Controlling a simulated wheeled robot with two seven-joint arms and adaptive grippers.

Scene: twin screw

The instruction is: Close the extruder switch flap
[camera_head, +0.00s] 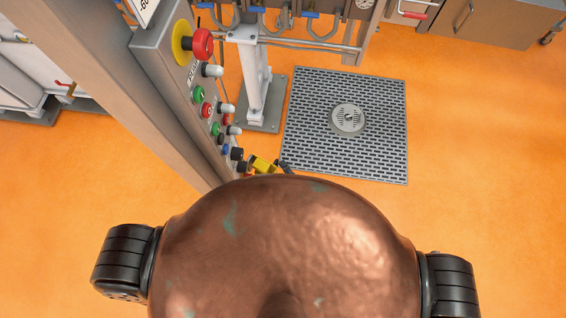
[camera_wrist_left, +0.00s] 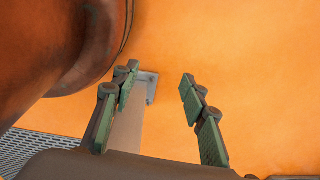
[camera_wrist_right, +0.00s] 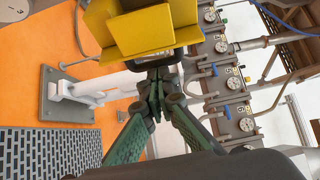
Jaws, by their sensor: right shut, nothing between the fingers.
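The yellow extruder switch flap (camera_head: 262,164) is at the low end of the control panel in the head view, just above my copper body. In the right wrist view the yellow flap (camera_wrist_right: 150,30) fills the top middle; it shows as angled plates standing out over a dark part. My right gripper (camera_wrist_right: 156,82) is shut and empty, its fingertips just below the yellow part; I cannot tell if they touch it. Its dark tip (camera_head: 286,167) shows beside the flap in the head view. My left gripper (camera_wrist_left: 157,88) is open and empty over the floor, and is not seen in the head view.
The control panel (camera_head: 165,50) carries a red emergency button (camera_head: 202,43) and several knobs. A white post (camera_head: 256,85) and floor grate (camera_head: 390,120) stand beyond. Gauges (camera_wrist_right: 226,88) on pipes are at the right in the right wrist view. Orange floor is open at right.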

